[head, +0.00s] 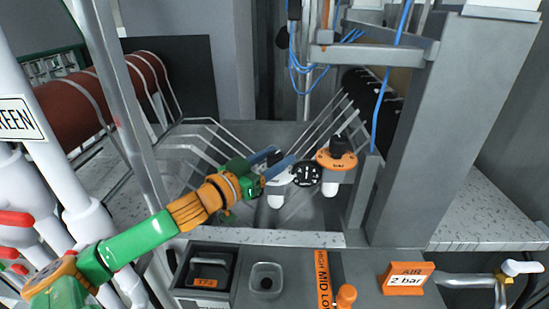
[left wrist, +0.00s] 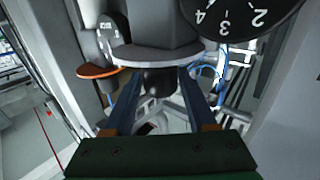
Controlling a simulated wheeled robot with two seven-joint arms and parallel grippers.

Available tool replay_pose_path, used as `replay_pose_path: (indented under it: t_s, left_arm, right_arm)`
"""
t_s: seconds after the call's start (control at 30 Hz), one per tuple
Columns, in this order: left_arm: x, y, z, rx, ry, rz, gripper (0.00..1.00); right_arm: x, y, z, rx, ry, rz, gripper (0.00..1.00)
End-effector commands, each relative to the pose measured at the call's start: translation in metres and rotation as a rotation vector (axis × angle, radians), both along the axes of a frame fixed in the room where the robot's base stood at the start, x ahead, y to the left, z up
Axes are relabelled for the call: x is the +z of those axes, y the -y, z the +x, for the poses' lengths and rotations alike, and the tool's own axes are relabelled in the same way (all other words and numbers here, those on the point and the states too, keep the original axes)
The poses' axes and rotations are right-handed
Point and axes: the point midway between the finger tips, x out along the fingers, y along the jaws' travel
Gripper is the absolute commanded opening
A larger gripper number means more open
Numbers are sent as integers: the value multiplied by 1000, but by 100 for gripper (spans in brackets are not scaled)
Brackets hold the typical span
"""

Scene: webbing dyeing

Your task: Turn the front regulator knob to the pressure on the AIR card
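The front regulator (head: 279,178) has a pale disc, a black gauge (head: 306,173) and a white bowl. Its dark knob (left wrist: 160,82) shows in the left wrist view below the grey disc (left wrist: 155,55). My left gripper (head: 275,165) reaches it from the left. Its two blue fingers stand apart on either side of the knob; whether they press on it I cannot tell. The gauge dial (left wrist: 240,15), partly cut off, shows 2, 3 and 4; I cannot make out a needle. The orange AIR card (head: 405,278) reads 2 bar. My right gripper is not in view.
A second regulator with an orange disc (head: 337,160) and black knob stands just right of the front one. A grey post (head: 425,130) rises to the right. An orange HIGH MID LOW strip (head: 322,280) and a small tray (head: 265,281) are on the front panel.

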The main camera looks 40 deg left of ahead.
Motion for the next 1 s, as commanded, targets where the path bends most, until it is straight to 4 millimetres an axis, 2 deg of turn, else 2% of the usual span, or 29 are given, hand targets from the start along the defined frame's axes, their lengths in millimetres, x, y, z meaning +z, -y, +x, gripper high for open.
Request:
replay_pose_path:
  t_s: [0.03, 0.1, 0.2, 0.57, 1.0]
  left_arm:
    - [0, 0, 0, 0, 0, 0, 41]
    - [0, 0, 0, 0, 0, 0, 22]
    - [0, 0, 0, 0, 0, 0, 0]
    - [1, 1, 0, 63, 3, -7, 0]
    - [1, 3, 0, 424, 3, -14, 0]
  right_arm:
    - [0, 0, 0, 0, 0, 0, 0]
    - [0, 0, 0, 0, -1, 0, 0]
    - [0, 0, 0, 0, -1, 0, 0]
    - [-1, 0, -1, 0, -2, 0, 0]
    - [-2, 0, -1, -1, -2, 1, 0]
